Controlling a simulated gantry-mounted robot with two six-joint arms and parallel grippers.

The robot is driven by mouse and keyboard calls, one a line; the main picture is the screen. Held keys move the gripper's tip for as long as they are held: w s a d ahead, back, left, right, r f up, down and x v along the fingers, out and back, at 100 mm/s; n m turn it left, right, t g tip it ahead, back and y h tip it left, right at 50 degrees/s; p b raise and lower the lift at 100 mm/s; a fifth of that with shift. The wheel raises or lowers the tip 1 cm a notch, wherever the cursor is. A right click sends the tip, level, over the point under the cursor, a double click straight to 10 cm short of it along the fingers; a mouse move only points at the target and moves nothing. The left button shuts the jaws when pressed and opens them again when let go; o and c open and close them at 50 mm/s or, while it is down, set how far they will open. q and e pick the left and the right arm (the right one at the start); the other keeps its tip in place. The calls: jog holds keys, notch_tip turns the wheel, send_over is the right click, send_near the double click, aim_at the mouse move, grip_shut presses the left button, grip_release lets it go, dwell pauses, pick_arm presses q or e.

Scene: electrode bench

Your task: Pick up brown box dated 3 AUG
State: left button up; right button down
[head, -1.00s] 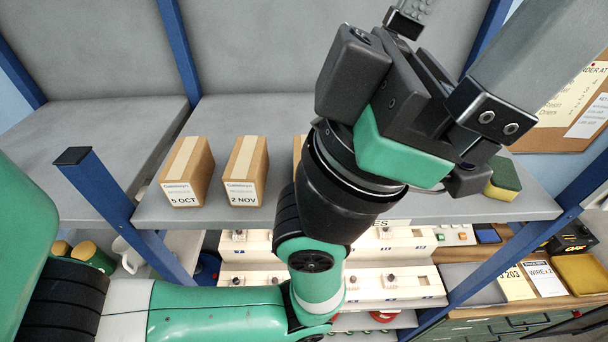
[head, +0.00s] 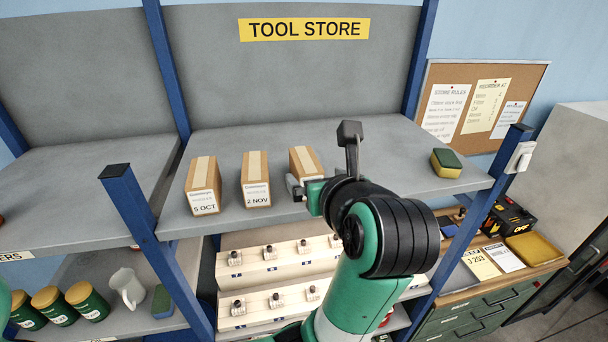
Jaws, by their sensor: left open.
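Three brown boxes with pale tape stand in a row on the grey upper shelf in the head view. The left box (head: 204,185) has a label reading 5 OCT. The middle box (head: 256,179) reads 2 NOV. The right box (head: 303,160) has its front and label hidden behind my left gripper, so I cannot read its date. No 3 AUG label is visible. My left gripper (head: 296,188) is open at the front of the right box; I cannot tell whether it touches the box. My right gripper is not in view.
A green and yellow sponge (head: 446,163) lies on the shelf to the right. Blue posts (head: 146,223) frame the shelf. The shelf is clear between the right box and the sponge.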

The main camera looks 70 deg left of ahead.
aim_at(309, 170)
pick_arm(q)
jog(key=p+x, duration=0.1)
jog(key=x, duration=0.4)
jog(key=shift+a+p, duration=0.4)
jog(key=shift+f+p+x, duration=0.2)
jog(key=shift+p+x, duration=0.35)
jog(key=shift+x, duration=0.8)
jog(key=shift+f+p+x, duration=0.2)
jog(key=shift+p+x, duration=0.35)
jog(key=shift+x, duration=0.85)
jog(key=shift+w+d, duration=0.1)
jog(key=shift+d, duration=0.15)
grip_shut()
